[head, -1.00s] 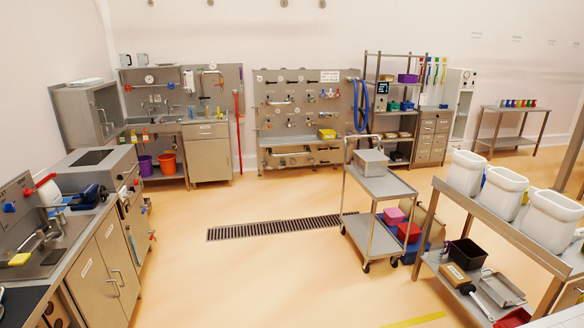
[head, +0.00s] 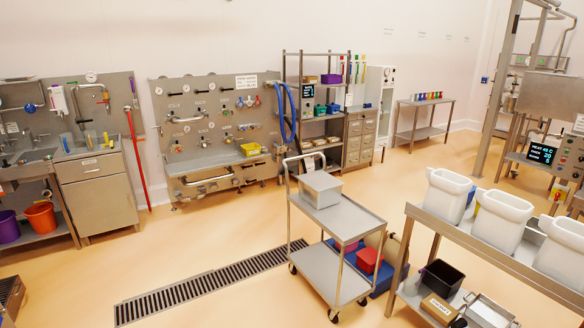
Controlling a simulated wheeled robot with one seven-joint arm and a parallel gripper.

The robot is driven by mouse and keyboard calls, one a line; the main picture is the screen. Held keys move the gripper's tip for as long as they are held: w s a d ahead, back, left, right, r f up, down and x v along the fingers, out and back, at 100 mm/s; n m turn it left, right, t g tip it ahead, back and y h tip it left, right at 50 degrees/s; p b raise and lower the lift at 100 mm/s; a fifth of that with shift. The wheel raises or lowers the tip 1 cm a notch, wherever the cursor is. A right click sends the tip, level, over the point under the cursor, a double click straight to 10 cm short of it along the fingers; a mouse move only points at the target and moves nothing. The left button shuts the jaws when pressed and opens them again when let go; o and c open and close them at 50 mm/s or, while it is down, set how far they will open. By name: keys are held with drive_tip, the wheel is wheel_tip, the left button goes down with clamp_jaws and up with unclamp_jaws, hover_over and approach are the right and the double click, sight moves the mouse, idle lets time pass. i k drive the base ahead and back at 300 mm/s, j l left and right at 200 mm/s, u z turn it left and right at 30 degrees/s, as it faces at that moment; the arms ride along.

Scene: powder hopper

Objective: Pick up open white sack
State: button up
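I cannot pick out a thing that is clearly an open white sack. Three white open-topped containers, which look like stiff tubs, stand in a row on the steel bench at the right: the left one (head: 446,196), the middle one (head: 500,220) and the right one (head: 562,246), which is cut by the picture edge. A beige, sack-like thing (head: 388,246) shows partly behind the steel cart. Whether it is open cannot be told. My gripper is not in view.
The steel cart (head: 345,222) carries a grey box (head: 320,189). Red and blue boxes sit behind it on the floor. The steel bench (head: 455,233) has a black bin (head: 441,278) on its lower shelf. Floor is clear around the drain grate (head: 200,284).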

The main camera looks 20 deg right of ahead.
sight(501, 220)
drive_tip(key=i+l+z, duration=0.1)
drive_tip(key=i+z, duration=0.5)
drive_tip(key=z, duration=0.2)
drive_tip(key=i+z, duration=0.45)
drive_tip(key=i+l+u, duration=0.1)
drive_tip(key=i+l, duration=0.15)
drive_tip(key=i, duration=0.2)
drive_tip(key=i+l, duration=0.25)
drive_tip(key=i, duration=0.15)
drive_tip(key=i+l+u, duration=0.9)
drive_tip(key=l, duration=0.2)
drive_tip(key=k, duration=0.1)
